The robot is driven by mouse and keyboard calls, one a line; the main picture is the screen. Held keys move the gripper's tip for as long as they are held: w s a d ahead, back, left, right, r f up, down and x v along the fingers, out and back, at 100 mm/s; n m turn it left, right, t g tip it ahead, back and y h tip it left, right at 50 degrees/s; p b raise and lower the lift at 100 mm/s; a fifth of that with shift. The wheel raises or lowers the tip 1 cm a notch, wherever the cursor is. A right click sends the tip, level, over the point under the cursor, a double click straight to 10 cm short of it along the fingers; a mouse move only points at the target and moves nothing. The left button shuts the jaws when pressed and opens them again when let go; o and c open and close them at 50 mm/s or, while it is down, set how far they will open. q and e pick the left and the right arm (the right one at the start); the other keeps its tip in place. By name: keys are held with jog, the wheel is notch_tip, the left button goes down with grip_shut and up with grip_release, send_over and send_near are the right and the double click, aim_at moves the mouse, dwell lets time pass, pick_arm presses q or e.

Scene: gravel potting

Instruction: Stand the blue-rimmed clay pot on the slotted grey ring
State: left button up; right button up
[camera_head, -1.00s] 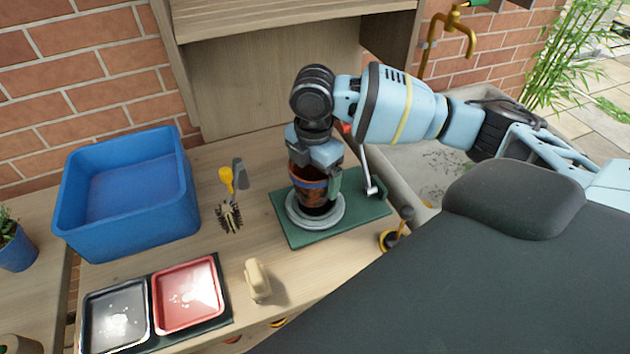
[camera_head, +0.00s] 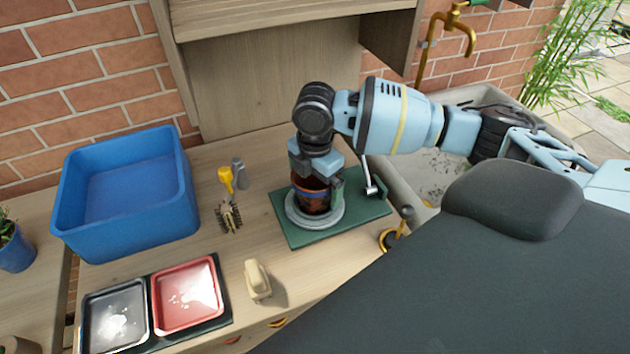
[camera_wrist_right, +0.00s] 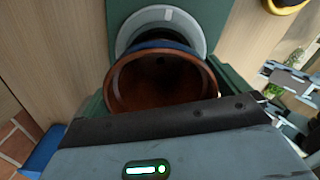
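The clay pot (camera_head: 313,199) has a brown body and a blue rim band. It looks upright, low within the grey ring (camera_head: 335,215) on a green mat. In the right wrist view the pot (camera_wrist_right: 165,82) shows its dark, empty-looking mouth, with the ring (camera_wrist_right: 143,30) beyond it. I cannot tell whether its base rests fully on the ring. My right gripper (camera_head: 320,184) points down over the pot, its green fingers on either side of it, and appears shut on it. The ring's slots are not clear. My left gripper is not in view.
The green mat (camera_head: 290,238) lies beside the sink (camera_head: 400,180). A blue bin (camera_head: 125,225), a brush (camera_head: 229,217), a beige object (camera_head: 257,281), a red tray (camera_head: 187,318) and a grey tray (camera_head: 116,342) stand to the left. Bare wood lies left of the mat.

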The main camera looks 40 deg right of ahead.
notch_tip(320, 180, up, 12)
jog(key=p, duration=0.1)
jog(key=shift+r, duration=0.15)
dwell(0.3)
dwell(1.3)
